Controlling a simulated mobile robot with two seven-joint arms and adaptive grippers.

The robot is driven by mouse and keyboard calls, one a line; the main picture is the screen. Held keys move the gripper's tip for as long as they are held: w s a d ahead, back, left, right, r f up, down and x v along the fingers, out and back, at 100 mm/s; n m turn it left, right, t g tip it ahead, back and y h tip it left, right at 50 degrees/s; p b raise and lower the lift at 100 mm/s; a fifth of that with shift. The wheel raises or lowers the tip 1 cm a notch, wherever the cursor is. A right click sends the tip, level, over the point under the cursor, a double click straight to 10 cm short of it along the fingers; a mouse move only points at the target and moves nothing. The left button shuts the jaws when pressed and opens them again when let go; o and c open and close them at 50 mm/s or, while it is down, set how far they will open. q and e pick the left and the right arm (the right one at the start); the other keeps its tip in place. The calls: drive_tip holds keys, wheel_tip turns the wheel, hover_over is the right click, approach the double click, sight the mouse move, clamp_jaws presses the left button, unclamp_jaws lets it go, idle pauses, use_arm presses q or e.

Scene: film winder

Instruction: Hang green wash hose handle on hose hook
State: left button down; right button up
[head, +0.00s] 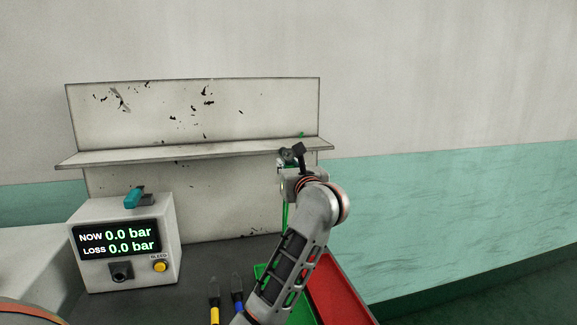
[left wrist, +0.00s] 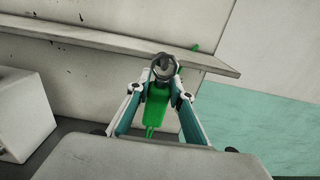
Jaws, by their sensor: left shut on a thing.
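My left gripper (head: 288,160) is raised at the right end of the wall shelf. It is shut on the green wash hose handle (left wrist: 157,102), which stands between its two fingers in the left wrist view. A grey round metal end (left wrist: 163,66) tops the handle, in front of the shelf edge. A thin green strand (head: 285,216) hangs below the gripper in the head view. A small green piece (head: 301,135) shows at the shelf's right end, also in the left wrist view (left wrist: 195,47); I cannot tell if it is the hose hook. My right gripper is out of view.
The scuffed shelf (head: 190,154) runs along the wall behind the bench. A pressure box (head: 120,270) reading 0.0 bar stands at left with a teal piece (head: 134,198) on top. A red tray (head: 342,292), a green tray (head: 303,312) and yellow and blue-handled tools are below my arm.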

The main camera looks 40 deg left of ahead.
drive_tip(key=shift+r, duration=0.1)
use_arm(q)
drive_tip(key=shift+w+a, duration=0.1)
drive_tip(key=shift+a, duration=0.05)
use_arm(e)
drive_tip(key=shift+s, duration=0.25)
use_arm(q)
drive_tip(key=shift+w+a, duration=0.55)
drive_tip(key=shift+a, duration=0.05)
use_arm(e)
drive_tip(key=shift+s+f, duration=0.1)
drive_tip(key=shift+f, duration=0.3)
use_arm(q)
drive_tip(key=shift+f, duration=0.4)
drive_tip(key=shift+f+b, duration=0.15)
drive_tip(key=shift+b, duration=0.2)
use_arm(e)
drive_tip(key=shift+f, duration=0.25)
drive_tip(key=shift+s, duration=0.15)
